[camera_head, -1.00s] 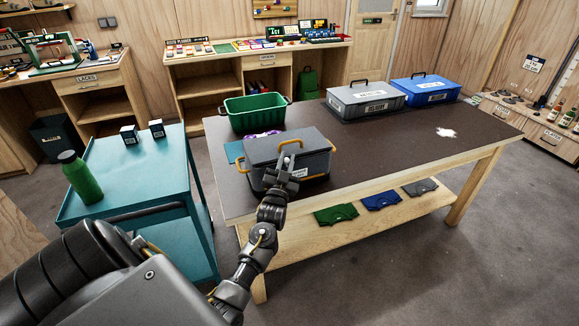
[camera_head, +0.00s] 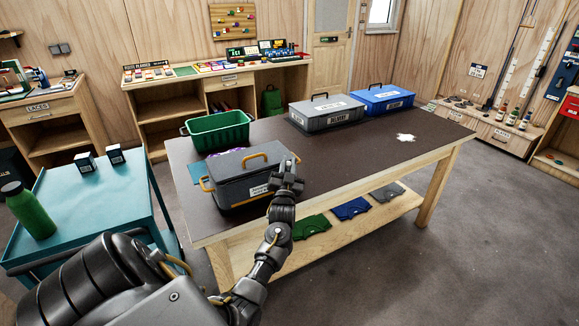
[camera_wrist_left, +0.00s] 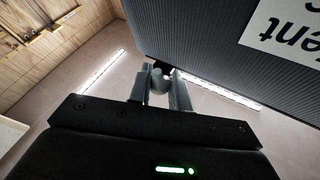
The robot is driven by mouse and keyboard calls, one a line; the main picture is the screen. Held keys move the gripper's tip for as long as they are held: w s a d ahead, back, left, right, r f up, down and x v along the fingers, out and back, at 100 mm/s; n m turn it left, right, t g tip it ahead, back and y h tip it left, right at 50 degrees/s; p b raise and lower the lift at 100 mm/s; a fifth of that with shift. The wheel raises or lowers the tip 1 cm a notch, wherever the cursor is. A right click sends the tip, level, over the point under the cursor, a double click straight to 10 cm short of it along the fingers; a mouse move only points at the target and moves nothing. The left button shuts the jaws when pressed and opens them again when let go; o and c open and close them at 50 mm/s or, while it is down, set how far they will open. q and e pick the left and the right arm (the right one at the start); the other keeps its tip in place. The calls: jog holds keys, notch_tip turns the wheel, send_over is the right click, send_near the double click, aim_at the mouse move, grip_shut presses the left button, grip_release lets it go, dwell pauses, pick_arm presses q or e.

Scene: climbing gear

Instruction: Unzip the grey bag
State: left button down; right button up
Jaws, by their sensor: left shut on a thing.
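The grey bag (camera_head: 236,186) with orange handles stands upright on the dark tabletop (camera_head: 330,150). Its top looks closed, and a white label is on its front. My left gripper (camera_head: 291,166) is at the bag's right end, near the top edge. In the left wrist view, the left gripper's fingers (camera_wrist_left: 160,88) are shut on a small rounded grey piece (camera_wrist_left: 158,78), apparently the zip pull, beside the ribbed bag wall (camera_wrist_left: 215,40). The zip line itself is too small to make out. My right gripper is not in view.
A green crate (camera_head: 218,131) stands behind the bag. A grey box (camera_head: 326,113) and a blue box (camera_head: 383,99) stand at the table's far end. A teal cart (camera_head: 95,200) with a green bottle (camera_head: 28,210) is at left. The tabletop right of the bag is mostly clear.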

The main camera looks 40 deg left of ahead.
pick_arm(q)
jog(key=c, duration=1.3)
grip_release()
jog(key=b+v, duration=0.2)
jog(key=v, duration=0.8)
jog(key=shift+s+d+f, duration=0.2)
jog(key=shift+s+d, duration=0.05)
